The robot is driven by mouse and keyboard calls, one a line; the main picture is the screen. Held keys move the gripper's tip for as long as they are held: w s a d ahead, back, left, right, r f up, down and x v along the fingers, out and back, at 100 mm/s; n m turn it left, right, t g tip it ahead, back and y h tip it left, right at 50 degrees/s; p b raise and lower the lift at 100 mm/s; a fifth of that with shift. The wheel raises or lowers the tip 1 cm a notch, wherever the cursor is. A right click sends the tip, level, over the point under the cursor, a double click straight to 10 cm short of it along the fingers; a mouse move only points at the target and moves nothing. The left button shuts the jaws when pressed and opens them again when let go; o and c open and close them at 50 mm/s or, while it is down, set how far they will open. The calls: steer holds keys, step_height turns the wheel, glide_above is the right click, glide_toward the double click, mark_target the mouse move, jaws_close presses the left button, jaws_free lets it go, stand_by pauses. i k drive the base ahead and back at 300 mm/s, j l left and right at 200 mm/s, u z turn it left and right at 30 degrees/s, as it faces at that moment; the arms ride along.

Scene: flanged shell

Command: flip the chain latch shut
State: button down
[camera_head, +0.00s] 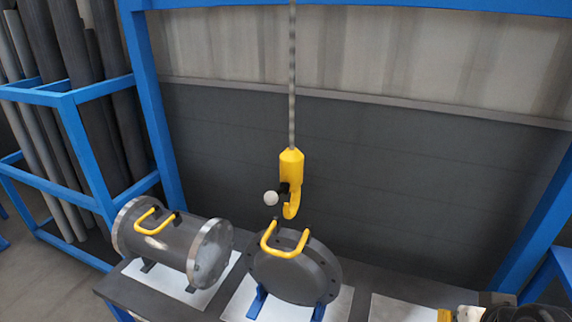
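A yellow crane hook (290,170) hangs on a grey chain (292,75) near the middle of the view. Its curved lower end is just above the yellow handle of a flanged disc. A small black latch piece (284,188) sits at the left side of the hook's throat. A white ball knob (271,198) sticks out to the left of it. The latch is too small to tell exactly how it lies against the hook tip. My gripper's fingers do not show in this view.
A flanged cylinder (172,243) with a yellow handle lies on the dark bench (132,290) at left. The flanged disc (295,270) stands beside it in blue supports.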

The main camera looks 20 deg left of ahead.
mark_target(271, 198)
steer(key=j+u, duration=0.1)
steer(key=j, duration=0.4)
steer(key=i+j+u, duration=0.1)
steer(key=j, duration=0.35)
steer(key=i+j+u, duration=0.1)
steer(key=j, duration=0.35)
